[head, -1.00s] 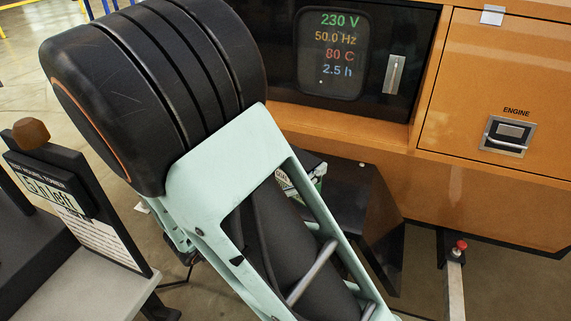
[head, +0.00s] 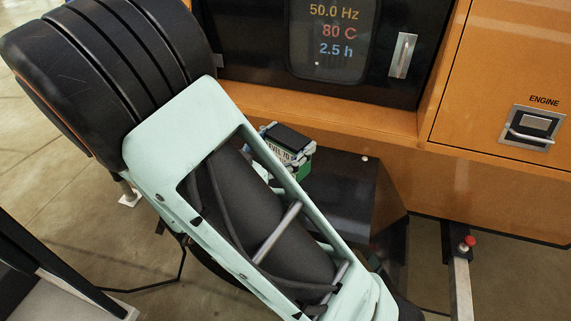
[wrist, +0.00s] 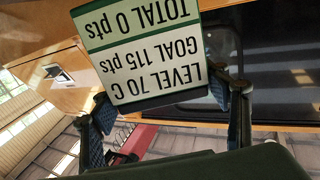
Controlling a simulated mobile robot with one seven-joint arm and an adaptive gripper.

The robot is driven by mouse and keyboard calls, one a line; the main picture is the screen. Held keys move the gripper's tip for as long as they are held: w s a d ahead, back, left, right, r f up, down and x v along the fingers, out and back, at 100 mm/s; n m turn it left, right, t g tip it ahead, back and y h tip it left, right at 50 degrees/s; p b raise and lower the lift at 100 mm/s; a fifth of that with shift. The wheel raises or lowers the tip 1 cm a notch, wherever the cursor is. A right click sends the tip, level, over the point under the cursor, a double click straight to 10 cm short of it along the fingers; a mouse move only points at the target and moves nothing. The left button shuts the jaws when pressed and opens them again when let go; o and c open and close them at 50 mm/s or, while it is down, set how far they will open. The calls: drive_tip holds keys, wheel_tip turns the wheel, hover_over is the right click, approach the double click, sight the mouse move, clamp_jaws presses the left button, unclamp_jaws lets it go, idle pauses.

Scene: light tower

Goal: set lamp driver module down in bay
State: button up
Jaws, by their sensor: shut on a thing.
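My gripper (wrist: 168,112) shows in the wrist view with its dark fingers on either side of a block with a white and green label. I take this block to be the lamp driver module (wrist: 150,68); its label is upside down and reads LEVEL 70 C, GOAL 115 pts, TOTAL 0 pts. The gripper is shut on it. In the head view the module (head: 304,168) shows as a small green and white piece behind my pale green arm, above or beside a dark stand; contact cannot be told. I cannot make out the bay in either view.
An orange cabinet (head: 500,60) fills the right of the head view, with a dark display panel (head: 330,40) and an ENGINE latch (head: 532,127). The dark stand (head: 345,195) juts out below it. A post with a red knob (head: 468,242) stands at right.

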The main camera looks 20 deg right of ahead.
sight(288, 160)
drive_tip(key=shift+f+b, duration=0.9)
drive_tip(key=shift+f, duration=1.95)
drive_tip(key=shift+f, duration=0.1)
drive_tip(key=o, duration=1.7)
drive_tip(key=shift+f, duration=0.1)
